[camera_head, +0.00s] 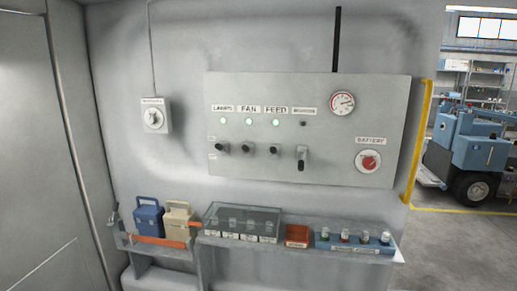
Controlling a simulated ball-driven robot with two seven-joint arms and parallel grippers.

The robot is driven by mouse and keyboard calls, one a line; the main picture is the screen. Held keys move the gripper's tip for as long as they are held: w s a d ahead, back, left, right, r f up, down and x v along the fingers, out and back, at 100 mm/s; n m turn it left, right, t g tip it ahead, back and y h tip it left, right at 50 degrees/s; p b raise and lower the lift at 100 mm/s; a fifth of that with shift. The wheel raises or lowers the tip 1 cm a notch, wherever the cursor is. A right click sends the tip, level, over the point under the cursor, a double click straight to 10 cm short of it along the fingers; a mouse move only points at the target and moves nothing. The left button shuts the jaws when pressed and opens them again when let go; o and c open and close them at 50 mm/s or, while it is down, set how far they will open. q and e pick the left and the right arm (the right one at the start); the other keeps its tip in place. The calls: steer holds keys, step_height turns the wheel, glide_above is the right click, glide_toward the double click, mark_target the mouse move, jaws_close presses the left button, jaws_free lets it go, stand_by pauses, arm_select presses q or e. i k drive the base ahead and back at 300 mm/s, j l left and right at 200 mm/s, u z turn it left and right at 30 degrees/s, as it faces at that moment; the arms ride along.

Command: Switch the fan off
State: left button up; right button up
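The control panel (330,170) is a pale grey plate on the wall. Its FAN label (248,109) is the second from the left, between LAMPS and FEED. A lit green lamp (249,122) sits under the FAN label. Below it is the FAN toggle switch (247,148), a small dark lever. Its exact tilt is too small to tell. Neither of my grippers is in view.
Beside it are the LAMPS toggle (221,147), the FEED toggle (273,150), a larger lever (301,158), a red BATTERY knob (368,161) and a gauge (341,103). A shelf (215,241) below carries boxes and bottles. A yellow rail (416,140) edges the panel's right.

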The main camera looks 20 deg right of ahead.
mark_target(246, 148)
steer(key=l, duration=0.4)
steer(key=i+l, duration=0.15)
steer(key=l, duration=0.25)
steer(key=l+z, duration=0.1)
steer(key=l, duration=0.35)
steer(key=i+l, duration=0.15)
steer(key=l, duration=0.25)
